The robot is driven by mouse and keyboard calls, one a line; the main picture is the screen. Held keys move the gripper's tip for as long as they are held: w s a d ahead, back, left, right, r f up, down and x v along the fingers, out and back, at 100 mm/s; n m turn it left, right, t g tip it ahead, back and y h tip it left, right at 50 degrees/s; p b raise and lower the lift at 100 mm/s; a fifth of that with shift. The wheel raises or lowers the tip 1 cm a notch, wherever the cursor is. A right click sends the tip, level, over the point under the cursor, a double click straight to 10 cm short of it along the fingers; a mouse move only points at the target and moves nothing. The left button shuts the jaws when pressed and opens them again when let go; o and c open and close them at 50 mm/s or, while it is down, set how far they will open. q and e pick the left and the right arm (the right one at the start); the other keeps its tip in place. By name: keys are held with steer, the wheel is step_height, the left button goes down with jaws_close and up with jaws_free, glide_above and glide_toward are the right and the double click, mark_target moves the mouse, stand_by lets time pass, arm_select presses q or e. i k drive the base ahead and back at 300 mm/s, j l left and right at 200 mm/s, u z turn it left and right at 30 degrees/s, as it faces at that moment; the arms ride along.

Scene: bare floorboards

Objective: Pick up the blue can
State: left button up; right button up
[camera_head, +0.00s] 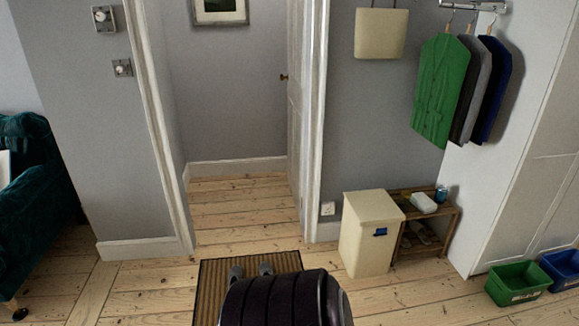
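A small blue can (441,194) stands upright at the right end of the top of a low wooden rack (450,226). The rack is against the wall at the right, beside a tall cream box. A white object (423,202) lies just left of the can on the same top. Neither of my grippers is in view.
The cream box (367,240) stands left of the rack, with shoes on the rack's lower shelf. Green (518,284) and blue (563,268) crates sit at the lower right. A dark ridged object (285,302) covers part of a striped mat (215,283). Floor before the rack is clear.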

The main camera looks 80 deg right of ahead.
mark_target(440, 194)
steer(key=z, duration=4.6)
steer(key=i+l+u, duration=0.15)
steer(key=i+l, duration=0.15)
steer(key=l, duration=0.15)
steer(key=i+l+u, duration=0.1)
steer(key=i+l, duration=0.15)
steer(key=l, duration=0.25)
steer(key=i+l+u, duration=0.15)
steer(key=l, duration=0.35)
steer(key=i+l+u, duration=0.1)
steer(key=i+l, duration=0.25)
steer(key=l, duration=0.2)
steer(key=i+l+u, duration=0.15)
steer(key=l, duration=0.4)
steer(key=i+l+u, duration=0.15)
steer(key=l, duration=0.4)
steer(key=i+l+u, duration=0.1)
steer(key=l, duration=0.5)
steer(key=i+l+u, duration=0.15)
steer(key=l, duration=0.45)
steer(key=i, duration=0.1)
